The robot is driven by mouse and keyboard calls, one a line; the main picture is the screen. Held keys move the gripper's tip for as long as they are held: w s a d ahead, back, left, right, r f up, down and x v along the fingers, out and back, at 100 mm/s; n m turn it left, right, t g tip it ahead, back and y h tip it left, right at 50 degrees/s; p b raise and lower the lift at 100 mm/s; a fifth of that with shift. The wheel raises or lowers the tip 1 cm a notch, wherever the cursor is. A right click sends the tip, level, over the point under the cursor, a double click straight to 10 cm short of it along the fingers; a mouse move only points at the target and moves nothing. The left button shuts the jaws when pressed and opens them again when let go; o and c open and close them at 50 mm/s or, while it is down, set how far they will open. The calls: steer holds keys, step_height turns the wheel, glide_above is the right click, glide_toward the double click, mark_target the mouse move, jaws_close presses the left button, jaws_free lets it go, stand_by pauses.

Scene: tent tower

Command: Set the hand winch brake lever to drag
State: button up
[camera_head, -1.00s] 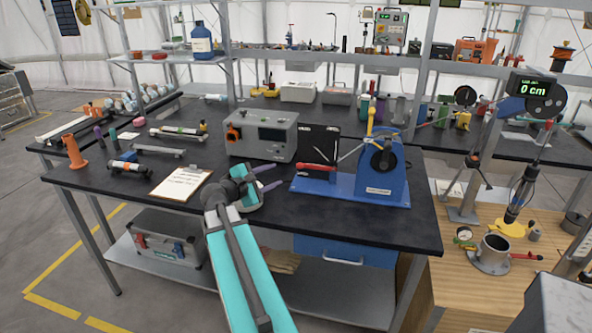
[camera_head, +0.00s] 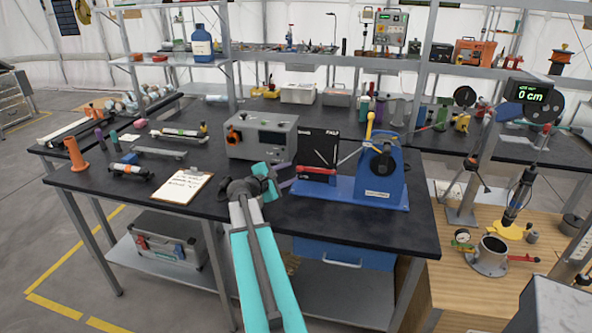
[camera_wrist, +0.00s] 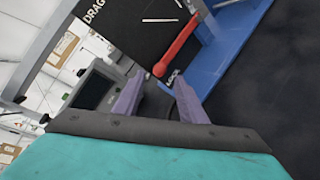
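The hand winch (camera_head: 380,185) is a blue housing with a black drum on a blue base, at the bench's front right. A black plate (camera_head: 317,148) with white marks stands at its left; it shows close up in the wrist view (camera_wrist: 120,30), where "DRAG" is readable at its upper left edge. The red brake lever (camera_head: 316,169) lies roughly level across the plate's lower part; it also shows in the wrist view (camera_wrist: 178,47). My gripper (camera_head: 281,180) is open just left of the lever. Its purple fingers (camera_wrist: 158,98) are apart, with the lever's rounded end just beyond them, not clasped.
A grey instrument box (camera_head: 262,136) stands behind my gripper, close to the plate. A clipboard (camera_head: 181,187) lies to the left. A yellow-handled post (camera_head: 369,125) rises by the winch.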

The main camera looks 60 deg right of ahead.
mark_target(298, 170)
steer(key=shift+p+x, duration=0.45)
steer(key=shift+x, duration=1.85)
jaws_close()
